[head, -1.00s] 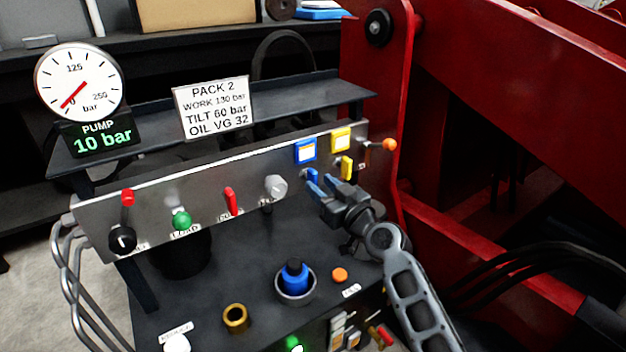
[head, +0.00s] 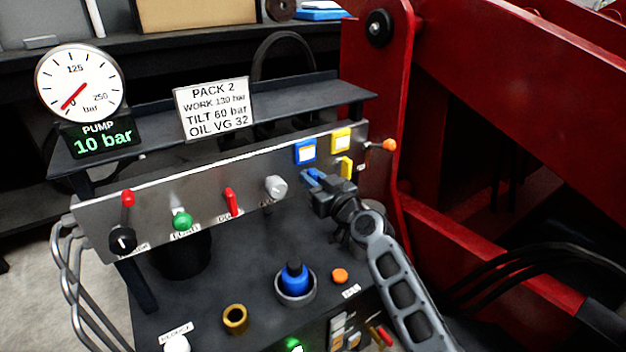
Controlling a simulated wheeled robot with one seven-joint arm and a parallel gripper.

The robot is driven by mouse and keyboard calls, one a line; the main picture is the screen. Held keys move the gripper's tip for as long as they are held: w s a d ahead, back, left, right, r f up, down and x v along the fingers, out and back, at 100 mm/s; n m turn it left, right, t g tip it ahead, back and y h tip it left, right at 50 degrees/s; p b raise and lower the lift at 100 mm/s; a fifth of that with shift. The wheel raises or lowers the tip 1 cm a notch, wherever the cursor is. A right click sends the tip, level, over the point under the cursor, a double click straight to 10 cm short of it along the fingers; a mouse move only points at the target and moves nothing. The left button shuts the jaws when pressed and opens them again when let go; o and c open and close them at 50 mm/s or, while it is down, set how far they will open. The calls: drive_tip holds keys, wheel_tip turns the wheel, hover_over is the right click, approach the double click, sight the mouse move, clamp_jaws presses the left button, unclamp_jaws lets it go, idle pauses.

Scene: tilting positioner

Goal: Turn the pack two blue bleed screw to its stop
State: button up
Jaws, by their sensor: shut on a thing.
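The pack two blue bleed screw (head: 310,175) sits on the grey panel under a square blue tag (head: 305,151). My gripper (head: 317,181) reaches in from the lower right and is shut on the blue screw at the panel face. A sign (head: 212,108) above the panel reads PACK 2. The pump gauge (head: 79,83) needle is near zero and its display (head: 103,140) reads 10 bar.
A yellow screw (head: 346,167) under a yellow tag (head: 341,139) is close to the right of my gripper. An orange-knobbed lever (head: 389,145) and red frame (head: 440,235) stand further right. A grey knob (head: 276,186) and red lever (head: 231,201) are left.

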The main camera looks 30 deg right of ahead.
clamp_jaws()
drive_tip(key=m, duration=0.3)
drive_tip(key=shift+d+m+b, duration=0.1)
drive_tip(key=shift+m+b, duration=0.25)
drive_tip(key=shift+m, duration=0.05)
drive_tip(key=m, duration=0.5)
drive_tip(key=shift+d+f+m, duration=0.1)
drive_tip(key=shift+m, duration=0.2)
drive_tip(key=m, duration=0.4)
drive_tip(key=shift+d+f+p, duration=0.1)
drive_tip(key=shift+p, duration=0.3)
drive_tip(key=shift+f+m+p, duration=0.15)
drive_tip(key=shift+m+p, duration=0.3)
drive_tip(key=shift+m, duration=1.75)
